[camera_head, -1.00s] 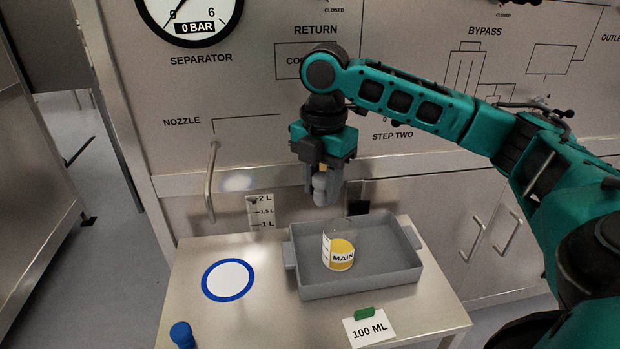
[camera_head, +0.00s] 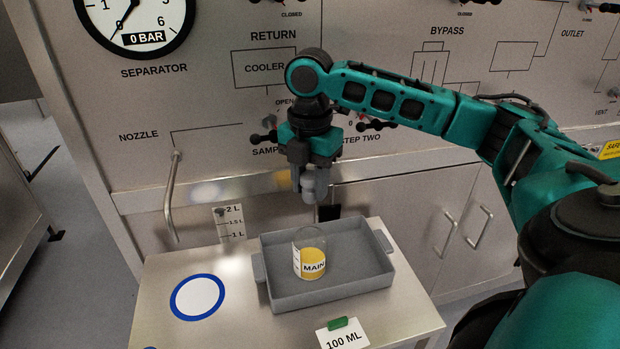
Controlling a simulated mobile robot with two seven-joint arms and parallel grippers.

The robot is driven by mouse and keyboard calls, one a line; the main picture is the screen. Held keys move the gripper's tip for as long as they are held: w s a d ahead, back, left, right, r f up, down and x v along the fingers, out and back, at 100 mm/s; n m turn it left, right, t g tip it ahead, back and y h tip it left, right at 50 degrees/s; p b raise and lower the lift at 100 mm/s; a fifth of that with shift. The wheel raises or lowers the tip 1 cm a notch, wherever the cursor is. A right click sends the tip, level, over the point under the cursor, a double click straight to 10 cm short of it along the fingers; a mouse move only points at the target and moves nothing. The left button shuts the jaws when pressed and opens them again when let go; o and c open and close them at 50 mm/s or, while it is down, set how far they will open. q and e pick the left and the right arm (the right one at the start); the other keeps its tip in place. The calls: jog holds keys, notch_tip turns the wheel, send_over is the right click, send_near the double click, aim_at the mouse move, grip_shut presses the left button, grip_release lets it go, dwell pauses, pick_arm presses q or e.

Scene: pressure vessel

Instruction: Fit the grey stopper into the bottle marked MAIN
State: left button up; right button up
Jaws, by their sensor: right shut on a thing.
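The bottle marked MAIN (camera_head: 311,265) stands upright in a grey tray (camera_head: 329,297). It is clear, with yellow contents and a white label. My right gripper (camera_head: 311,190) is shut on the grey stopper (camera_head: 315,186) and points down. It holds the stopper above the bottle, with a visible gap between them in the picture. The bottle's mouth is faint and hard to make out. My left gripper is not in view.
The tray stands on a steel table (camera_head: 237,328). A blue ring with a white centre (camera_head: 198,296) marks the table at left. A 100 ML card (camera_head: 342,336) with a green piece lies in front. A panel wall with a nozzle pipe (camera_head: 172,195) rises behind.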

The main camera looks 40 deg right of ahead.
aim_at(310, 175)
jog(key=shift+f+b, duration=0.5)
jog(key=shift+f, duration=2.1)
jog(key=shift+p, duration=0.65)
jog(key=shift+f, duration=1.1)
jog(key=o, duration=1.1)
notch_tip(310, 175, up, 13)
